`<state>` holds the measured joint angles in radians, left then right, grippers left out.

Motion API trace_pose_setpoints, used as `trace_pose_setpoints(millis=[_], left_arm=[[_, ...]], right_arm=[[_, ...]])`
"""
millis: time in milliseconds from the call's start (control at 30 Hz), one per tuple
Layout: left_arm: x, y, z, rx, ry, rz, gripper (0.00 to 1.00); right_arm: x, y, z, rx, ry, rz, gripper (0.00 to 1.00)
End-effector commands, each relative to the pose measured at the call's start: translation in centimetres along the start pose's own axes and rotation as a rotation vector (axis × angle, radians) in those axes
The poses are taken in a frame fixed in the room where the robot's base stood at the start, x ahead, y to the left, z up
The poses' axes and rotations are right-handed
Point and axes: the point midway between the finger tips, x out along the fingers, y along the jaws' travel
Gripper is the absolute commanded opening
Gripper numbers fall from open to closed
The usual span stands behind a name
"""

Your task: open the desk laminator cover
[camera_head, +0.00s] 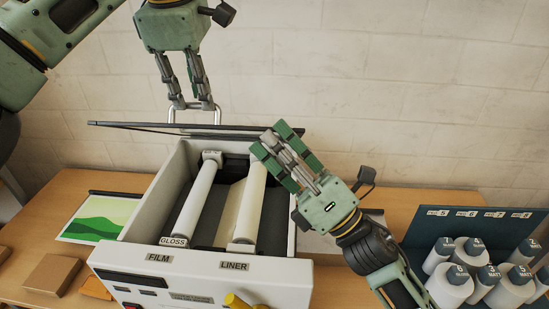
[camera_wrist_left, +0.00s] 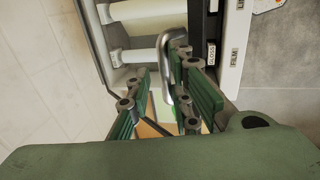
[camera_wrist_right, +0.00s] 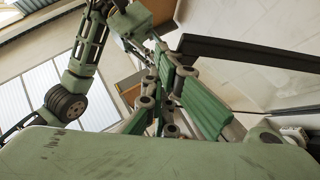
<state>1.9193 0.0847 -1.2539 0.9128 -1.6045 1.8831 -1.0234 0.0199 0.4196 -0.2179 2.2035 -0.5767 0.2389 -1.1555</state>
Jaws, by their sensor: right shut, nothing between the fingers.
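The laminator (camera_head: 135,262) is a white box with a GLOSS film roller (camera_head: 199,200) and a LINER roller (camera_head: 247,205) exposed inside. Its dark cover (camera_head: 140,127) is raised and seen nearly edge-on along the back, with a metal loop handle (camera_head: 171,113) on it. My left gripper (camera_head: 193,104) is at that handle. In the left wrist view, the handle (camera_wrist_left: 166,75) lies between its parted fingers (camera_wrist_left: 162,75), nearer the right one. My right gripper (camera_head: 275,142) is shut and empty, over the back right of the laminator, close to the cover's right end.
A green picture card (camera_head: 95,218) and a brown block (camera_head: 52,273) lie on the wooden desk (camera_head: 75,185) at the left. A yellow knob (camera_head: 237,301) is on the laminator's front. A block wall is behind.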

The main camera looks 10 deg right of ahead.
Motion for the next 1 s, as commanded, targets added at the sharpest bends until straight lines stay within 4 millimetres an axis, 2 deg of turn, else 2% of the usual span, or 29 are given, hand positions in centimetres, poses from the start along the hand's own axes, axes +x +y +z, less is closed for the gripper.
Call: trace_pose_setpoints(millis=[33, 100, 433, 567, 667, 1000], left_arm=[[0.6, 0.1, -0.1, -0.004, 0.003, -0.002, 0.22], [0.6, 0.1, -0.1, -0.003, 0.003, -0.003, 0.28], [0.5, 0.1, 0.0, 0.001, 0.002, -0.003, 0.28], [-0.1, 0.1, 0.0, 0.001, 0.003, 0.000, 0.28], [-1.4, 0.0, -0.1, 0.000, 0.002, 0.001, 0.28], [-9.1, -0.7, 0.1, 0.001, 0.000, 0.005, 0.28]], right_arm=[[-0.1, -0.2, 0.1, -0.001, -0.002, -0.004, 0.00], [0.0, -0.2, 0.1, -0.001, -0.003, -0.004, 0.00], [0.0, -0.2, 0.1, -0.002, -0.003, -0.005, 0.00], [0.0, -0.2, 0.1, -0.001, -0.003, -0.005, 0.00], [0.0, -0.2, 0.1, -0.001, -0.003, -0.005, 0.00], [-0.1, -0.4, 0.0, 0.000, -0.002, -0.010, 0.00]])
